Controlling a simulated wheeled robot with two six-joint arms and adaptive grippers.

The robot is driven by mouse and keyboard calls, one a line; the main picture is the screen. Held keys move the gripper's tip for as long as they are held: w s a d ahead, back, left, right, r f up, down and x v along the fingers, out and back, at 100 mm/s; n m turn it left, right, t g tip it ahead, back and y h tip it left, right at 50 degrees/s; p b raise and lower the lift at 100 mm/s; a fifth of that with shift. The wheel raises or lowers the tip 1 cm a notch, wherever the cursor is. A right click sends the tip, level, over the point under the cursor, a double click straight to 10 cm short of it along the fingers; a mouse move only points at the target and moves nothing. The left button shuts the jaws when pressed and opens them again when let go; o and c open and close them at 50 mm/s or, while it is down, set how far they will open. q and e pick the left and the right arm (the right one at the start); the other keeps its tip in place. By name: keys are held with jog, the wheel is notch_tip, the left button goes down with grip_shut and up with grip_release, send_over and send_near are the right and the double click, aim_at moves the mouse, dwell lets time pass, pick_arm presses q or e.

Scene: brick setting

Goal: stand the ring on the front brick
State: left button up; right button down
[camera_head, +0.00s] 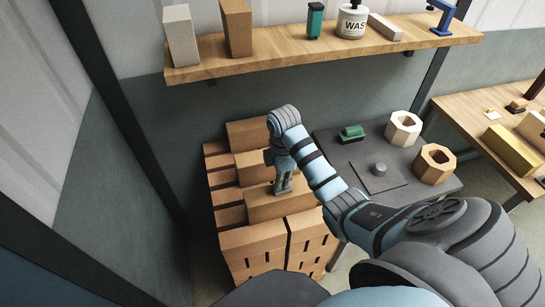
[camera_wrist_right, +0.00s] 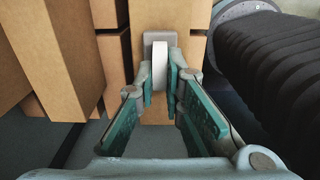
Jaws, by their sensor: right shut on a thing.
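My right gripper (camera_head: 283,188) points down over the stack of brown bricks in the head view, low over the front brick (camera_head: 262,208) on top. In the right wrist view, the gripper (camera_wrist_right: 160,82) is shut on the ring (camera_wrist_right: 160,62), a pale thin piece seen edge-on and upright between the fingertips. A grey block or pad (camera_wrist_right: 148,38) lies just beyond the ring, against brown brick. I cannot tell whether the ring touches it. In the head view I cannot make out the ring at the fingers. My left gripper is in neither view.
A grey table (camera_head: 345,150) to the right holds a green object (camera_head: 352,133), a cream hollow block (camera_head: 403,128), a wooden hollow block (camera_head: 434,164) and a plate with a knob (camera_head: 379,169). A wall shelf (camera_head: 270,62) with several items runs above. Taller bricks stand behind the gripper.

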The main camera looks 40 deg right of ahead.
dwell(0.3)
jog(key=c, duration=2.1)
grip_release()
jog(key=shift+f, duration=0.15)
jog(key=shift+c, duration=0.2)
jog(key=o, duration=0.5)
jog(key=shift+c, duration=0.2)
